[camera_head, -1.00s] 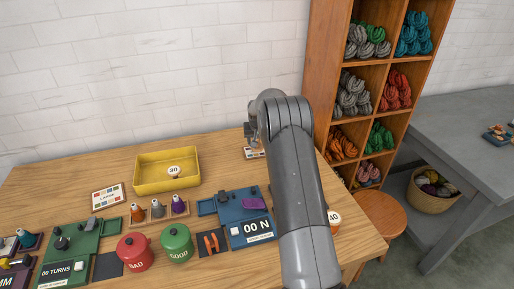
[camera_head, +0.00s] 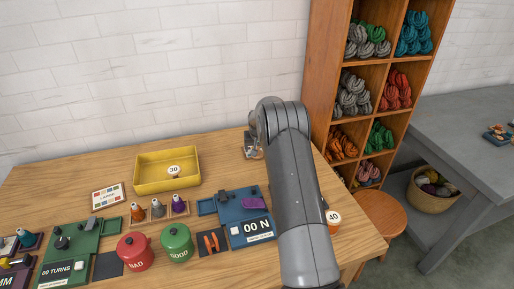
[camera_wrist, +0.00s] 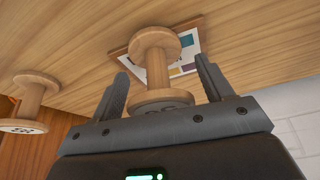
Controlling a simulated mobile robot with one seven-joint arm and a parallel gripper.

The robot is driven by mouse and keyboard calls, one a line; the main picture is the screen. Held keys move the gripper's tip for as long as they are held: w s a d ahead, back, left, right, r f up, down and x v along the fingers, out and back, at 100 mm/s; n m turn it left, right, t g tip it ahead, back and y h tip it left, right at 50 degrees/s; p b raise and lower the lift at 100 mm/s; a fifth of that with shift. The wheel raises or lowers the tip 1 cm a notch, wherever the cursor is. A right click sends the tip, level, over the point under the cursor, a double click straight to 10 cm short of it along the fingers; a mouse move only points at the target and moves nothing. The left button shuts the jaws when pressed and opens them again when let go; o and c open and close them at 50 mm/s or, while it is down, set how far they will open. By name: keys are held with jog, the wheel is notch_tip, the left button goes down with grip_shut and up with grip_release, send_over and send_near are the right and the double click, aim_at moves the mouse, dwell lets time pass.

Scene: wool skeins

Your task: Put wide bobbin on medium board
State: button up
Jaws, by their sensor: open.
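In the wrist view, a pale wooden bobbin (camera_wrist: 155,62) lies between the fingers of my open gripper (camera_wrist: 163,85), with gaps at both sides. Its far flange is at a small wood-edged board (camera_wrist: 187,68) with coloured patches; its near flange bears a number I cannot read surely. Another wooden bobbin (camera_wrist: 30,100) stands on the table to the left. In the head view, my gripper (camera_head: 250,146) is at the table's back right, partly hidden by my arm. A bobbin marked 40 (camera_head: 333,219) stands right of my arm. I cannot tell which bobbin is the wide one.
A yellow tray (camera_head: 147,187) holds a bobbin marked 30 (camera_head: 174,170). Red (camera_head: 135,253) and green (camera_head: 177,245) lidded pots, blue (camera_head: 240,205) and green (camera_head: 72,242) devices crowd the front. A yarn shelf (camera_head: 320,95) stands close on the right.

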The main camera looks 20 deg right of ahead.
jog(key=s+a+f+v, duration=0.1)
jog(key=s+v, duration=0.1)
jog(key=v, duration=1.1)
jog(key=s+a+f+v, duration=0.1)
jog(key=a+v, duration=0.1)
jog(key=v, duration=1.1)
jog(key=s+a+r+n, duration=0.1)
jog(key=s+a+r, duration=0.1)
jog(key=s+r, duration=0.35)
jog(key=s+a+r, duration=0.1)
jog(key=s+r, duration=0.2)
jog(key=s, duration=0.6)
jog(key=s+a, duration=0.2)
jog(key=s, duration=1.1)
jog(key=s+a+f+n+t, duration=0.1)
jog(key=s+a, duration=0.1)
jog(key=s, duration=1.1)
jog(key=shift+s+a+y, duration=0.15)
jog(key=shift+s+y, duration=0.1)
jog(key=shift+y, duration=0.15)
